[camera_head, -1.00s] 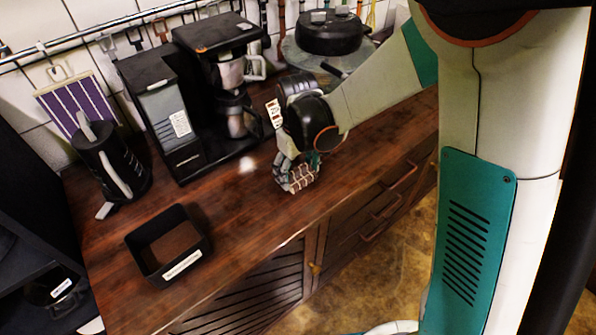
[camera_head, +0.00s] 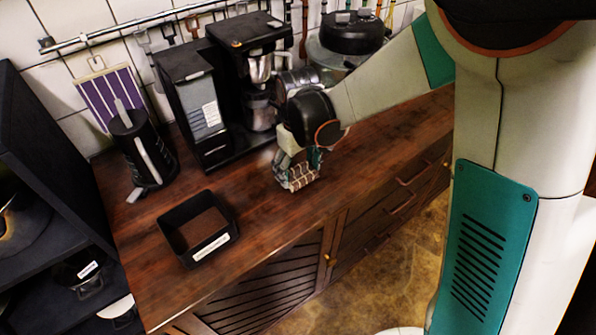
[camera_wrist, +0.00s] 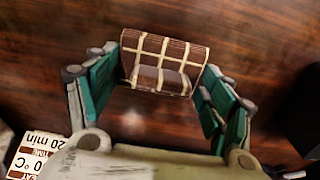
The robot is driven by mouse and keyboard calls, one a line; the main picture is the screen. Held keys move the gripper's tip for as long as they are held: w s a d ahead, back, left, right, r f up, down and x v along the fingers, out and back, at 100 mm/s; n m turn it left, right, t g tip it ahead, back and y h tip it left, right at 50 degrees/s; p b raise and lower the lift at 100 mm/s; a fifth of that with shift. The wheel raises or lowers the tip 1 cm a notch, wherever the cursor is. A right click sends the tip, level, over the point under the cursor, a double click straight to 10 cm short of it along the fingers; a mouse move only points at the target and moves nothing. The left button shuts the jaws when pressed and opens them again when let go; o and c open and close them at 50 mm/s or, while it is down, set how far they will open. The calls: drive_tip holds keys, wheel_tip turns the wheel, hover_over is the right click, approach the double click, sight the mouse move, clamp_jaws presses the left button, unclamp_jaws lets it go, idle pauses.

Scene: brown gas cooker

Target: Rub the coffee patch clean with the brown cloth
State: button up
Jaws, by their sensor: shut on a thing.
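The brown cloth (camera_wrist: 160,62), checked with cream lines, is held between my gripper's (camera_wrist: 160,85) two green-padded fingers in the wrist view. In the head view the cloth (camera_head: 298,178) is at or just above the wooden counter, below my gripper (camera_head: 296,165), in front of the coffee machine. I cannot tell whether it touches the wood. I cannot make out a coffee patch; the wood under the cloth and gripper is hidden.
The coffee machine (camera_head: 212,118) stands behind and left of my gripper. An open black box (camera_head: 183,245) with a label sits at the counter's front left. A black grinder-like appliance (camera_head: 143,150) stands at the left. The counter (camera_head: 375,150) is clear to the right.

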drive_tip(key=shift+r+p, duration=1.7)
drive_tip(key=shift+r, duration=1.15)
drive_tip(key=shift+a, duration=0.1)
